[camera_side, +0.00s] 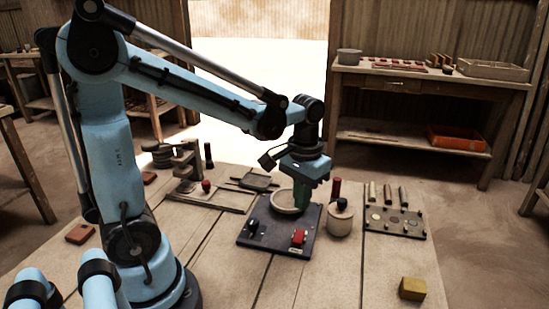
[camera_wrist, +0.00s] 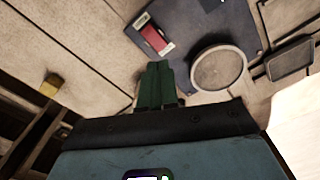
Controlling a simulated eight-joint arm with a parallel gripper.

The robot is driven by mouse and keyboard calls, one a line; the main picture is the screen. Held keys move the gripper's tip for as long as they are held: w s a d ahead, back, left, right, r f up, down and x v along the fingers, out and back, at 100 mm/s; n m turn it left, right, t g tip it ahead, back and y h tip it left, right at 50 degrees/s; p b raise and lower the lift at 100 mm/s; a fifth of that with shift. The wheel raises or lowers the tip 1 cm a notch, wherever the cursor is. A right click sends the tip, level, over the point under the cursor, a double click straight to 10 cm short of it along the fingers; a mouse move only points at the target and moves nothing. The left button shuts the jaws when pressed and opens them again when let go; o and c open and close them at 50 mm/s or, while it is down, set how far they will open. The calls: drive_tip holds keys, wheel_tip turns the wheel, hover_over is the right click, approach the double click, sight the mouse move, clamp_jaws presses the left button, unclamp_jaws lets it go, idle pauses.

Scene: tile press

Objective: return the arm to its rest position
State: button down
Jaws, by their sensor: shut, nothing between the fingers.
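My gripper (camera_side: 303,196) is at the end of the blue arm, pointing down over the dark press plate (camera_side: 262,236). Its green fingers are together with nothing between them, and they also show in the wrist view (camera_wrist: 157,82). In the side view the fingers overlap the right part of a round pale dish (camera_side: 283,203) on the plate; the dish also shows in the wrist view (camera_wrist: 219,68), to the right of the fingers. I cannot tell the exact height of the fingertips. A red block (camera_side: 298,237) sits on the plate's front right part.
A lidded pale jar (camera_side: 340,220) and a dark red cylinder (camera_side: 336,188) stand close right of the gripper. A board with several discs (camera_side: 396,222) lies further right. A yellow block (camera_side: 412,288) is at the front right. Wooden frames (camera_side: 210,198) lie left.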

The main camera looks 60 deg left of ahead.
drive_tip(key=s+d+r+m+t, duration=0.3)
drive_tip(key=s+r+t, duration=0.1)
drive_tip(key=t, duration=0.3)
idle(0.3)
drive_tip(key=shift+w, duration=0.1)
drive_tip(key=r+m+g, duration=0.1)
drive_tip(key=m+g, duration=0.1)
drive_tip(key=m, duration=0.1)
drive_tip(key=w+r+m+g, duration=0.1)
drive_tip(key=m+g, duration=0.1)
drive_tip(key=m, duration=0.1)
drive_tip(key=w+a+r+m+g, duration=0.1)
drive_tip(key=m+g, duration=0.2)
drive_tip(key=shift+w+r, duration=0.1)
idle(0.3)
